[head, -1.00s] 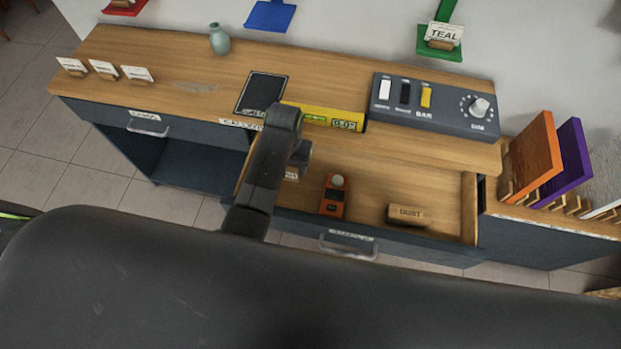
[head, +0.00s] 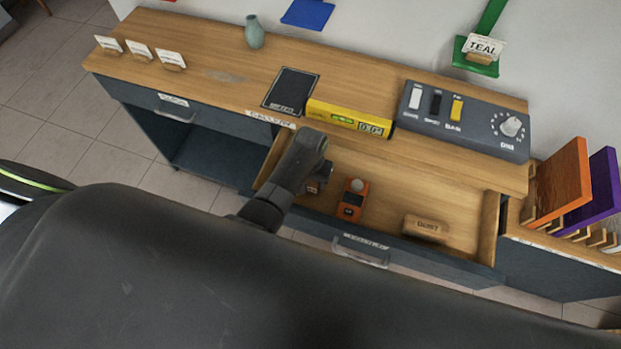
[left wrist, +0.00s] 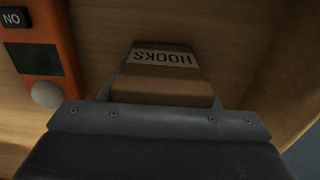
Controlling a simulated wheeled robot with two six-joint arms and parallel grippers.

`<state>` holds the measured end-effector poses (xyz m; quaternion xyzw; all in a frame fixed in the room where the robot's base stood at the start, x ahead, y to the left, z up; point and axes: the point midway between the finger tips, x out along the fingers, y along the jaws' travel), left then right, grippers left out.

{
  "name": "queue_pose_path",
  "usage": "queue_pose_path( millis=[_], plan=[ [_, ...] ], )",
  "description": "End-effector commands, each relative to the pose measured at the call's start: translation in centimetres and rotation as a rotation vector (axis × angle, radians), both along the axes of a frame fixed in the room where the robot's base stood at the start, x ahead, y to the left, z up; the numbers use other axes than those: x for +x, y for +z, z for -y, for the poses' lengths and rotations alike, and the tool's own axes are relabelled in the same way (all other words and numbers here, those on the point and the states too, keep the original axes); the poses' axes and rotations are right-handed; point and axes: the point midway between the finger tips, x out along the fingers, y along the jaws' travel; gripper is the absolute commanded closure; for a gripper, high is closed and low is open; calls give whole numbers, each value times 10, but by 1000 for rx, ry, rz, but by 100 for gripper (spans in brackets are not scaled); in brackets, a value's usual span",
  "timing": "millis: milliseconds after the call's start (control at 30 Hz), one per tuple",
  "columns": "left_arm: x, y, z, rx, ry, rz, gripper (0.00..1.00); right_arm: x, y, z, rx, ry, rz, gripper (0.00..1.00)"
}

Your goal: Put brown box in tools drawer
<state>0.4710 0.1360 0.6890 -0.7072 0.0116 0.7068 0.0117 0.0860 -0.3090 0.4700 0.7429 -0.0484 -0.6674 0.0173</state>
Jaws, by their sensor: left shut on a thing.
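The brown box (left wrist: 160,88), labelled HOOKS, is between the fingers of my left gripper (left wrist: 162,98) in the left wrist view. My left gripper is shut on it. In the head view only a small part of the box (head: 314,186) shows below my left gripper (head: 312,178). It is inside the outline of the open drawer (head: 465,212), toward the left end. Whether the box touches the drawer floor, I cannot tell. The drawer's front label (head: 366,242) is too blurred to read. My right gripper is not in view.
In the drawer, an orange device (head: 351,207) lies just right of the box, and a wooden block (head: 427,228) lies farther right. Drawer floor between them is bare. On the counter behind are a yellow level (head: 345,117) and a grey switch panel (head: 470,125).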

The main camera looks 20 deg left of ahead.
Motion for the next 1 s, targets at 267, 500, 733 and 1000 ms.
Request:
queue_pose_path(
  millis=[267,500,733,1000],
  plan=[
    [0,-3,0,0,0,-1,28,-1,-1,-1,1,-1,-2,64],
    [0,-3,0,0,0,-1,22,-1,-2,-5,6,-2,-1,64],
    [0,7,0,0,-1,0,22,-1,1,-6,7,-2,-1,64],
    [1,52,1,-1,0,4,22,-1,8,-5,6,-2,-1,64]
  ],
)
